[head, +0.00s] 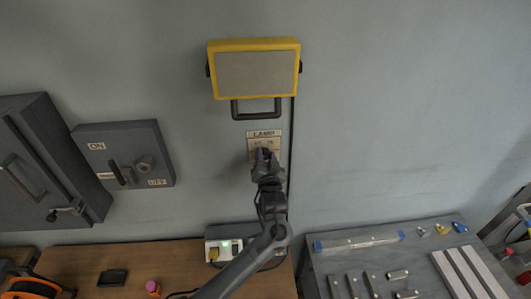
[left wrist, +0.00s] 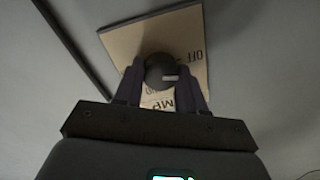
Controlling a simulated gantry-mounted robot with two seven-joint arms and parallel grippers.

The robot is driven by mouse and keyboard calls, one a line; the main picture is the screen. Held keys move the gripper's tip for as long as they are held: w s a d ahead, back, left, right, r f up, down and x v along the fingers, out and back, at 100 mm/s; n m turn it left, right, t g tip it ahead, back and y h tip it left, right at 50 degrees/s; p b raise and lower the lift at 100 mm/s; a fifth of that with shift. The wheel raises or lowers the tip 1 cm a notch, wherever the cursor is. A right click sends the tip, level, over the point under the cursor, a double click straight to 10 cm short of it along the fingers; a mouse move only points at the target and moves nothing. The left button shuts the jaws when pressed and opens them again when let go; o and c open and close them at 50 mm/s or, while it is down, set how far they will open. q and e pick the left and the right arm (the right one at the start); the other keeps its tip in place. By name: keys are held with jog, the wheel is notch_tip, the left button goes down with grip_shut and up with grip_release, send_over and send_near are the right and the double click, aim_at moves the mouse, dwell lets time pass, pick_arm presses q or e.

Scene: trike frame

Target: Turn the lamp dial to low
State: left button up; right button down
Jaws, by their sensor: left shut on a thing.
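The lamp (head: 254,69) is a yellow-framed work light with a pale face, on the wall. Below it is the beige lamp dial plate (head: 264,134) marked "LAMP". My left gripper (head: 264,156) is at the plate and hides most of it in the head view. In the left wrist view the plate (left wrist: 195,75) shows "OFF" lettering, and the dark round dial (left wrist: 160,72) sits between the fingers of my left gripper (left wrist: 161,84). The gripper is shut on the dial. A small light mark shows on the dial; which setting it points to I cannot tell. My right gripper is not in view.
A grey switch box (head: 124,153) marked ON and OFF and a larger dark cabinet (head: 45,165) are on the wall at left. A wooden bench (head: 190,262) stands below, with a small white box (head: 222,246). A grey table (head: 320,268) with metal parts is at right.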

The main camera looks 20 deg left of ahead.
pick_arm(q)
jog(key=m+p, duration=0.3)
jog(key=m, duration=0.1)
jog(key=shift+r+m+p, duration=0.2)
jog(key=shift+m+p, duration=0.1)
jog(key=shift+p, duration=0.05)
jog(key=m+p, duration=0.1)
jog(key=m, duration=0.2)
jog(key=shift+d+f+p, duration=0.1)
jog(key=shift+p, duration=0.3)
jog(key=shift+f+m+p, duration=0.1)
jog(key=shift+m+p, duration=0.2)
jog(key=shift+m, duration=0.2)
jog(key=o, duration=1.1)
jog(key=shift+c, duration=0.2)
jog(key=b+v, duration=0.1)
jog(key=v, duration=0.9)
jog(key=shift+s+d, duration=0.2)
jog(key=shift+s, duration=0.15)
